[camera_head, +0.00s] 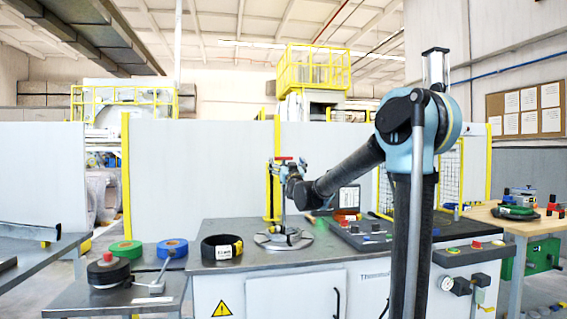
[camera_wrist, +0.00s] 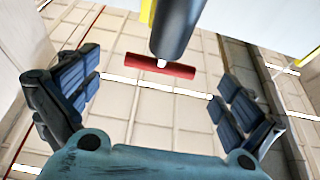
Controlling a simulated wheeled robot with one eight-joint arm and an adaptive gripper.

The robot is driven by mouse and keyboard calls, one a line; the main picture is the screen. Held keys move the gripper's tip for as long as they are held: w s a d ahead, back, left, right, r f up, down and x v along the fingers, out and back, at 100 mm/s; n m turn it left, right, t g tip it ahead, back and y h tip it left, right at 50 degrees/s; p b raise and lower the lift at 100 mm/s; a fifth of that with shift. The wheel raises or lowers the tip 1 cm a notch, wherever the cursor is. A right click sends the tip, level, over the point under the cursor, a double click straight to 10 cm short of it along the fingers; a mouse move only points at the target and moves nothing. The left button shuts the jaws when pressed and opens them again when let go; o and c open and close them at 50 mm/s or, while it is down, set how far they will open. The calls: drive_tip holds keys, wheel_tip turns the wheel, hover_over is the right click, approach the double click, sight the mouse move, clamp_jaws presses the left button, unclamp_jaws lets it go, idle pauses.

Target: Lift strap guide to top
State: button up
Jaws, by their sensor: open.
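A thin upright stand (camera_head: 283,205) rises from a round metal base on the grey workbench. A red piece (camera_head: 284,158) sits at its top; I cannot tell for sure which part is the strap guide. My gripper (camera_head: 283,172) is close to the upper part of the stand, small and partly merged with it in the head view. In the wrist view my gripper (camera_wrist: 157,82) is open, its dark pads wide apart. I see no contact with the pads.
A black ring-shaped coil (camera_head: 221,248) lies on the workbench (camera_head: 330,247) left of the stand. Green (camera_head: 125,249), blue (camera_head: 172,248) and dark (camera_head: 108,272) rolls lie on a side table. A control panel (camera_head: 362,234) is right of the stand.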

sight(284, 159)
drive_tip(key=shift+x, duration=2.15)
